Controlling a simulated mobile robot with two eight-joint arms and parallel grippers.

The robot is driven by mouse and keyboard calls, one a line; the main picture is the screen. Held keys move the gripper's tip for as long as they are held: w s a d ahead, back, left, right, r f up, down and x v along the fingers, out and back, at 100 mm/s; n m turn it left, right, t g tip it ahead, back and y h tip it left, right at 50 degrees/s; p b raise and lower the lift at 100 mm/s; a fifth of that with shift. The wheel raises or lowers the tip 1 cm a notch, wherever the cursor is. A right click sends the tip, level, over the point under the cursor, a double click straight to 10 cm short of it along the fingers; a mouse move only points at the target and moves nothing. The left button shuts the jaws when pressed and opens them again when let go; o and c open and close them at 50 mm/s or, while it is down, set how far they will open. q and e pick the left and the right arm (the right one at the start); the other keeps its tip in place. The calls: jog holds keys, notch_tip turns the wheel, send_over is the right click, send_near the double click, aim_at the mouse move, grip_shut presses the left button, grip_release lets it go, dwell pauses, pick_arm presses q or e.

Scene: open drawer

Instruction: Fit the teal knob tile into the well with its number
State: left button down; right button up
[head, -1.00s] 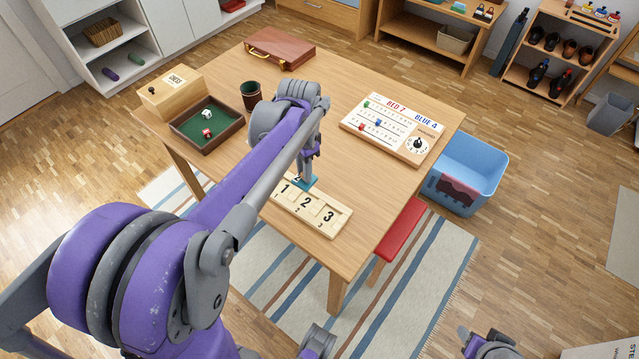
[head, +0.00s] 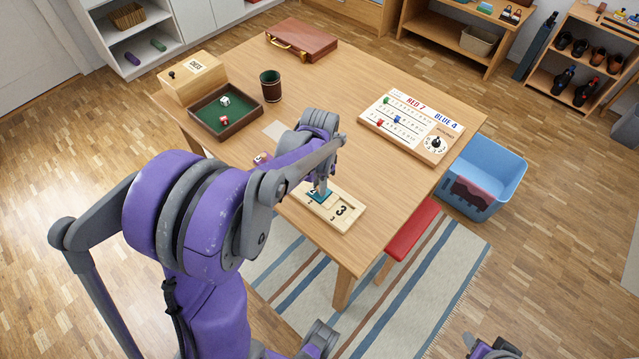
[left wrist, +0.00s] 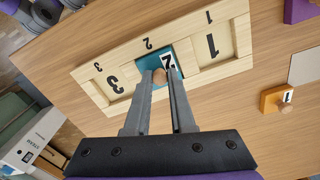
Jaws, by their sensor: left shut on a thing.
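The teal knob tile (left wrist: 186,51) bears a 2 and has a round wooden knob. My left gripper (left wrist: 163,76) is shut on that knob. The pale wooden number board (left wrist: 180,30) has wells marked 1, 2 and 3. The tile is at the middle well, the one marked 2, between the visible large 1 and 3. I cannot tell whether it lies flat on the well floor. In the head view the tile (head: 316,197) shows under my left gripper (head: 322,187), and my arm hides part of the board. My right gripper (head: 492,347) is at the bottom edge, its fingers unclear.
An orange knob tile with a 1 (left wrist: 276,99) lies on the table beside the board, and a purple piece (left wrist: 300,10) is near it. A green dice tray (head: 226,112), a dark cup (head: 271,85) and a scoreboard (head: 411,125) stand further back.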

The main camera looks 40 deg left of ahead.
pick_arm(q)
jog(key=shift+f, duration=0.1)
jog(key=c, duration=1.2)
grip_release()
jog(key=shift+f, duration=0.1)
jog(key=o, duration=0.4)
jog(key=shift+o, duration=0.2)
jog(key=shift+r, duration=0.25)
notch_tip(320, 180, up, 11)
jog(key=p, duration=0.1)
jog(key=s+d+f+n+t, duration=0.3)
jog(key=s+d+n+t, duration=0.1)
jog(key=s+d, duration=0.9)
jog(key=shift+s+d+f+t, duration=0.2)
jog(key=shift+s+t, duration=0.1)
jog(key=shift+t, duration=0.3)
